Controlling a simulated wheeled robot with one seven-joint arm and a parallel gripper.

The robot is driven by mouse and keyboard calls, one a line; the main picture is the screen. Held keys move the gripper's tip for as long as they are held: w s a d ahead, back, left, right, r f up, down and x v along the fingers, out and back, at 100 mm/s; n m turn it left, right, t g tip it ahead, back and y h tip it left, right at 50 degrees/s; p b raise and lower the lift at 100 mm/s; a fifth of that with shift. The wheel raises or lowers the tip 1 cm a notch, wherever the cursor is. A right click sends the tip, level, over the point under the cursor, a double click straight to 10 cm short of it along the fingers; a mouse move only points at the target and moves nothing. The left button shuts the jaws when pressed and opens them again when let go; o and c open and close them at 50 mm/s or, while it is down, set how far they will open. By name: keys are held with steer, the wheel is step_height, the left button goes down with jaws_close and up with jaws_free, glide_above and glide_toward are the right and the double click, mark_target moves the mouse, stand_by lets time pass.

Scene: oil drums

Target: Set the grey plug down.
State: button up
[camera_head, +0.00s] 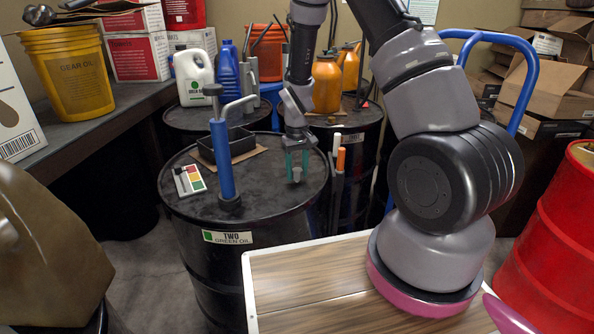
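My gripper (297,170) points down over the right part of the black drum (225,250) labelled "TWO GREEN OIL". Its two teal fingers stand a little apart, with a small grey piece, apparently the grey plug (297,175), between their tips. The fingers seem to be shut on it. The plug is low, close to the drum's dark top; I cannot tell whether it touches. The drum's opening is not clearly visible.
A blue hand pump (222,160) stands upright on the drum, left of my gripper. A black tray (228,146) lies on cardboard behind it, and a colour card (188,180) lies at left. Drums behind carry jugs and an orange bottle (326,84). The drum top's front right is clear.

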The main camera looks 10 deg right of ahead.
steer(key=shift+o, duration=0.6)
step_height(320, 180, up, 12)
steer(key=r, duration=0.1)
step_height(320, 180, up, 17)
steer(key=m+t+y, duration=0.1)
steer(key=m+t, duration=0.2)
glide_above(297, 169)
steer(key=s+d, duration=0.3)
steer(key=s, duration=0.4)
steer(key=s+d+r+m+t, duration=0.1)
steer(key=s+r+t, duration=0.1)
steer(key=s+r, duration=0.3)
steer(key=s+d+r+m+t+y, duration=0.1)
steer(key=s+r, duration=0.4)
steer(key=s, duration=0.5)
steer(key=shift+s+d+r+m+t, duration=0.2)
steer(key=shift+s+d+m+t, duration=0.2)
steer(key=shift+m+t, duration=0.3)
